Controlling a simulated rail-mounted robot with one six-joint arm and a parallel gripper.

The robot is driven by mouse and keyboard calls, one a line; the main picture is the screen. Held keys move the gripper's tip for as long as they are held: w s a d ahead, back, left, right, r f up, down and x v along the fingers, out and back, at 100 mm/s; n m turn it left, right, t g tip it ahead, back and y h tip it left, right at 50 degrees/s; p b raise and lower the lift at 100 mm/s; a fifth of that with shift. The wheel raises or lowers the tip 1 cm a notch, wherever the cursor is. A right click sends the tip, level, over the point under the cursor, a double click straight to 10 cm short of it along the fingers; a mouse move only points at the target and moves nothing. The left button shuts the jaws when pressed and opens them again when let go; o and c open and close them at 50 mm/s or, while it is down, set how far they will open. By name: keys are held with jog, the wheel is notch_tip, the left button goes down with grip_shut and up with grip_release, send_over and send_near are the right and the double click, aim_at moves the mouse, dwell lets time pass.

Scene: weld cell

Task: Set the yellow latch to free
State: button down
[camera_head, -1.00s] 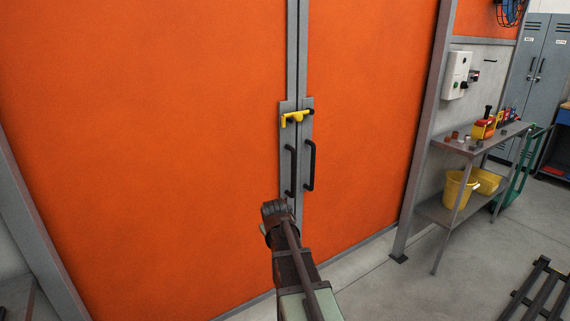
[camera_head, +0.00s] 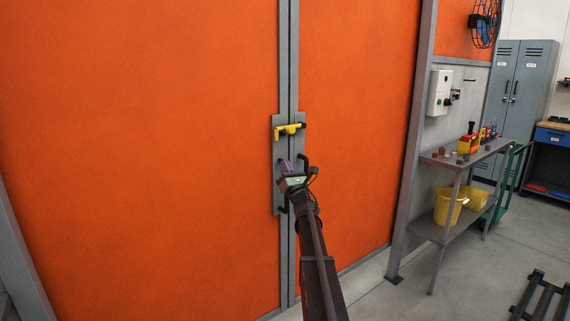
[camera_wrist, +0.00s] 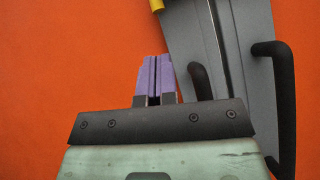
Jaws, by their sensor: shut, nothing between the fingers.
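The yellow latch (camera_head: 287,130) lies about level across the seam between two orange doors, on grey plates above the handles. Its left end has a short part turned down. In the wrist view only a small piece of the latch (camera_wrist: 157,5) shows at the top edge. My gripper (camera_head: 286,166) is below the latch, in front of the door handles. In the wrist view its purple fingers (camera_wrist: 156,75) are together with nothing between them. They are apart from the latch and lie to the left of the black handles.
Black door handles (camera_wrist: 272,100) stand out from the grey plates right beside my gripper. At right, a metal shelf (camera_head: 447,159) holds yellow buckets (camera_head: 449,205) and small items. A grey control box (camera_head: 439,93) is on the wall. The orange door left of the latch is clear.

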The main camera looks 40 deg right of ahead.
jog(key=p+x, duration=0.4)
jog(key=x, duration=0.3)
jog(key=shift+s+r, duration=0.1)
jog(key=shift+r, duration=0.1)
jog(key=shift+w+r, duration=0.1)
jog(key=shift+w, duration=0.25)
jog(key=shift+r, duration=0.1)
